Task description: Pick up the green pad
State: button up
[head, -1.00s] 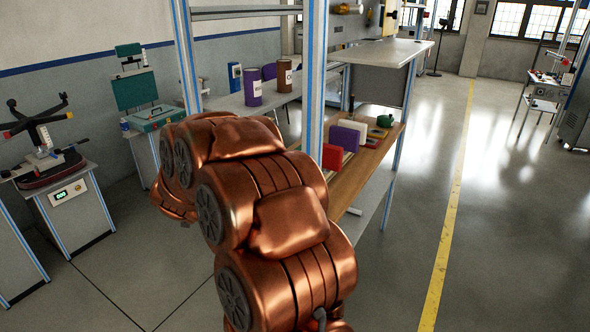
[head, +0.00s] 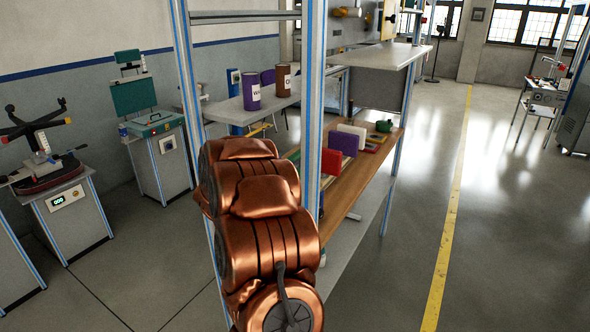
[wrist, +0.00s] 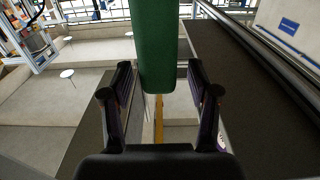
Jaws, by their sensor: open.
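The green pad (wrist: 157,45) is a long upright shape at the top middle of the wrist view. Its lower end shows between the two dark fingers of my gripper (wrist: 159,78). My gripper is open, with a gap visible on each side of the pad. I cannot tell how deep the pad sits between the fingers. In the head view my gripper is out of sight, and I cannot make out the green pad there.
A blue-edged post (head: 312,100) stands close beside my arm. Purple (head: 251,92) and brown (head: 283,82) canisters stand on a grey bench. Open floor lies to the right.

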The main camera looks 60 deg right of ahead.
aim_at(294, 155)
jog(key=shift+d+f+p, duration=0.1)
jog(key=shift+d+p, duration=1.1)
jog(key=shift+d, duration=1.35)
jog(key=shift+c, duration=0.4)
grip_shut()
